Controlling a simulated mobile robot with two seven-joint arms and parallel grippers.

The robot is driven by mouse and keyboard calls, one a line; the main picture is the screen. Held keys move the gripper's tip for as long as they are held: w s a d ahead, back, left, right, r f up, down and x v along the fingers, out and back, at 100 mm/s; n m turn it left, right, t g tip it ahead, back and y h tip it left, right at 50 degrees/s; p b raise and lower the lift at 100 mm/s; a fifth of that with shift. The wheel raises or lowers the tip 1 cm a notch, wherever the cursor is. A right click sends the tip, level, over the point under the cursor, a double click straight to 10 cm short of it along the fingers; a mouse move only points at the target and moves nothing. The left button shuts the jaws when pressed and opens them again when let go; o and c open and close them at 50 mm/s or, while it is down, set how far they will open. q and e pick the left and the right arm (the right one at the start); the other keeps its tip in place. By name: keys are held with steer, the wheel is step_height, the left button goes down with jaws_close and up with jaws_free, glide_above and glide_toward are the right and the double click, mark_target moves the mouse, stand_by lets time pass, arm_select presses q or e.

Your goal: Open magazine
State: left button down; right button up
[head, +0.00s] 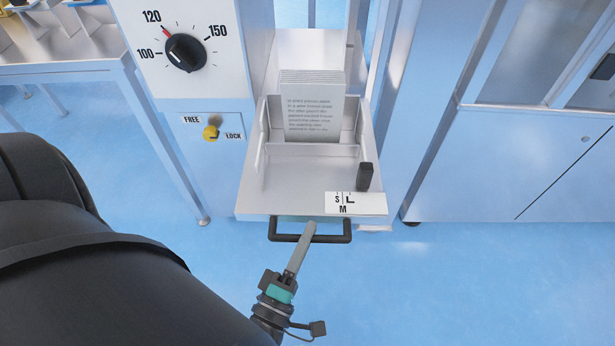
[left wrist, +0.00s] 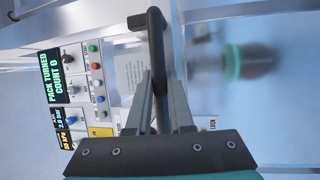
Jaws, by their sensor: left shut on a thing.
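The magazine (head: 252,192) is a light metal drawer-like tray that stands out from the machine in the head view. A stack of printed pouches (head: 312,112) stands upright in its back part. A black bar handle (head: 340,238) runs along its front edge. My left gripper (head: 308,230) is shut on the handle. The left wrist view shows the handle (left wrist: 156,22) between the two fingers. A black size slider (head: 365,176) stands by the S, L, M label (head: 352,203) on the tray. My right gripper is not in view.
A yellow FREE/LOCK knob (head: 211,132) and a black dial (head: 186,53) are on the machine front to the left. A control panel (left wrist: 75,85) with a lit display shows in the left wrist view. A cabinet (head: 510,150) stands to the right. Blue floor is clear in front.

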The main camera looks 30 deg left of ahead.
arm_select(q)
steer(key=shift+s+d, duration=0.45)
steer(key=shift+s, duration=0.35)
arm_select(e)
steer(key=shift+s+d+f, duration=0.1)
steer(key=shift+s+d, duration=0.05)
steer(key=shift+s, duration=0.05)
arm_select(q)
steer(key=c, duration=0.8)
jaws_free()
